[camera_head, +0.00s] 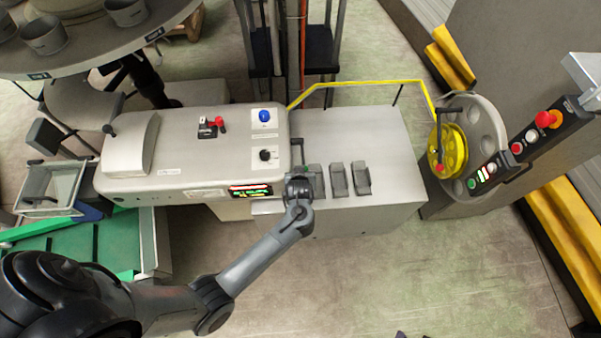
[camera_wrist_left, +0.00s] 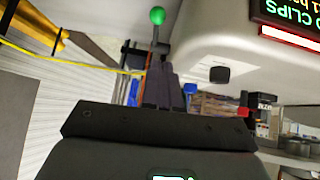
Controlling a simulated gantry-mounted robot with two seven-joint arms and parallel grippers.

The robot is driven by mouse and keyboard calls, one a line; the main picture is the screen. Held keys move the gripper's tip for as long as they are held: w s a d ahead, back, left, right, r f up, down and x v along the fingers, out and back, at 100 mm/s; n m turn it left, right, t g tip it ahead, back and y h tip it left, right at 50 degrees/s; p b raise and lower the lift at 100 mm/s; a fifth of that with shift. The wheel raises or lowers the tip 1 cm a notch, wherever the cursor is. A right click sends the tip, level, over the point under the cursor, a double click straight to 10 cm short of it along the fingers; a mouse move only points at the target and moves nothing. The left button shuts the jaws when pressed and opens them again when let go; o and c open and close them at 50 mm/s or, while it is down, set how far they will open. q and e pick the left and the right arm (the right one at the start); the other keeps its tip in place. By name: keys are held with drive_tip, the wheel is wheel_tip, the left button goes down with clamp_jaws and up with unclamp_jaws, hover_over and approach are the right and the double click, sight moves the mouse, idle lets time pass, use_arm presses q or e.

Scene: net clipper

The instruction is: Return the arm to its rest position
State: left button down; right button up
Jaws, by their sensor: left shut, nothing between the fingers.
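My left arm comes in from the lower left in the head view. Its gripper (camera_head: 299,184) is above the front edge of the grey clipper machine (camera_head: 185,133), just right of the lit display (camera_head: 250,190). In the left wrist view the slim dark fingers (camera_wrist_left: 165,92) are together, with nothing between them. A lever with a green ball knob (camera_wrist_left: 157,16) stands beyond the fingertips, and I cannot tell whether they touch it. In the head view the wrist partly hides the fingers and lever. My right gripper is not in view.
A grey bench (camera_head: 350,140) with dark holders (camera_head: 338,180) adjoins the machine on the right. A yellow rail (camera_head: 360,83) runs behind it to a yellow reel (camera_head: 448,148) by a control panel. A round table (camera_head: 80,62) is at upper left. Floor in front is clear.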

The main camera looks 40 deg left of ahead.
use_arm(q)
drive_tip(key=s+a+f+m+g+p, duration=0.1)
drive_tip(key=s+a+p, duration=0.1)
drive_tip(key=s, duration=0.5)
drive_tip(key=s+a+f+m+p, duration=0.1)
drive_tip(key=s+p, duration=0.1)
drive_tip(key=s, duration=0.5)
drive_tip(key=s+d+r+m+g+h, duration=0.1)
drive_tip(key=s+d+r+m, duration=0.1)
drive_tip(key=s+r, duration=0.2)
drive_tip(key=s+d+r+m+h+p, duration=0.1)
drive_tip(key=s+d+r+m+h, duration=0.1)
drive_tip(key=r, duration=0.8)
drive_tip(key=s+d+r+m+g+h, duration=0.1)
drive_tip(key=s+d+r+m+h, duration=0.1)
drive_tip(key=s+r, duration=0.4)
drive_tip(key=shift+d+r+m+g+p, duration=0.4)
drive_tip(key=shift+d+m, duration=0.4)
drive_tip(key=shift+d, duration=0.45)
